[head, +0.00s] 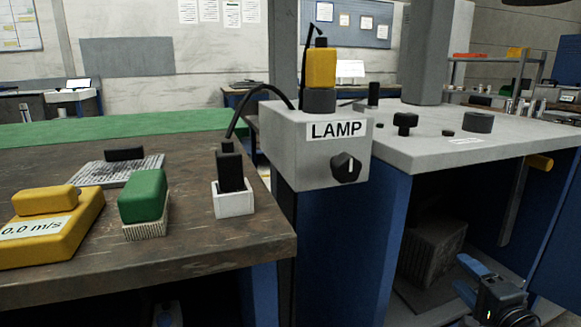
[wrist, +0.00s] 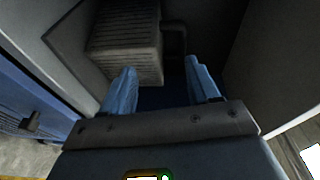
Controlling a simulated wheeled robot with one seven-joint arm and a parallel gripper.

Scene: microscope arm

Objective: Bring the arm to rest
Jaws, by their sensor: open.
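My gripper (head: 478,281) shows low at the right of the head view, below the level of the grey bench top, in front of the open space under it. In the wrist view my gripper (wrist: 162,90) has its two blue fingers apart with nothing between them. A ribbed grey box (wrist: 125,42) lies beyond the fingers in the wrist view. The same kind of box (head: 434,252) shows under the bench in the head view, left of the gripper. Most of my arm is out of view.
A grey box labelled LAMP (head: 315,145) with a black knob (head: 346,168) stands between the benches. The brown table (head: 180,245) holds a green block (head: 143,195), a yellow device (head: 50,228) and a white socket (head: 234,199). Blue cabinet panels (head: 355,250) flank the space under the grey bench top (head: 440,140).

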